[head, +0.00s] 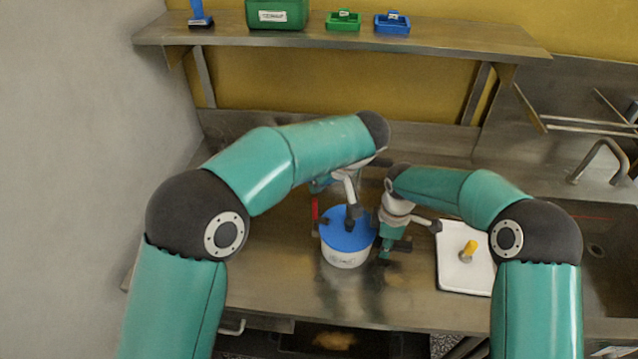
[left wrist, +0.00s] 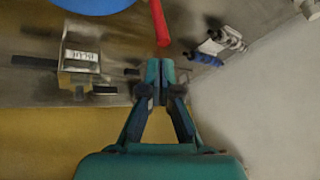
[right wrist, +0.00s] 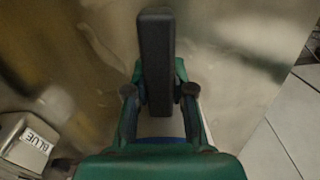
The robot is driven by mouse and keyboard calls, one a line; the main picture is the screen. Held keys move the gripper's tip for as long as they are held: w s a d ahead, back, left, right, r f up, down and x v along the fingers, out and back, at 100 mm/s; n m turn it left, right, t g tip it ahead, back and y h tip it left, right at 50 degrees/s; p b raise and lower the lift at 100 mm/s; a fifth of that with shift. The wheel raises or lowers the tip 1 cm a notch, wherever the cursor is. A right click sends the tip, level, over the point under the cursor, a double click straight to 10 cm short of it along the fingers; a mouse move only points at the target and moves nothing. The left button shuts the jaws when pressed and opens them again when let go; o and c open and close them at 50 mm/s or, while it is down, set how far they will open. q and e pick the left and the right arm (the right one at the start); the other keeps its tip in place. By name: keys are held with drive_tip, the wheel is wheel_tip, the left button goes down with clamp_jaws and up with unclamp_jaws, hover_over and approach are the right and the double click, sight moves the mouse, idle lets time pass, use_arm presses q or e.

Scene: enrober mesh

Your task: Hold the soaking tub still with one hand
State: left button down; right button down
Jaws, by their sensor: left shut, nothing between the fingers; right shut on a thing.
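The soaking tub (head: 345,258) is a white round tub with a blue top (head: 347,232), standing upright on the steel counter. My right gripper (head: 387,248) is beside its right side, shut on a dark bar (right wrist: 157,60); whether the bar belongs to the tub is unclear. A little white and blue shows behind these fingers in the right wrist view. My left gripper (head: 321,185) is behind the tub, partly hidden by its own wrist. In the left wrist view it (left wrist: 161,72) is shut and empty, close to a red rod (left wrist: 159,22).
A white board (head: 452,275) with a yellow-topped peg (head: 468,250) lies right of the tub, before the sink (head: 597,248). A shelf (head: 340,34) with green and blue containers runs behind.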

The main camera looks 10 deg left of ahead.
use_arm(q)
drive_tip(key=w+a, duration=0.2)
drive_tip(key=w, duration=0.2)
drive_tip(key=v, duration=1)
drive_tip(key=shift+s+d, duration=0.35)
drive_tip(key=shift+d, duration=0.15)
use_arm(e)
drive_tip(key=c, duration=0.9)
unclamp_jaws()
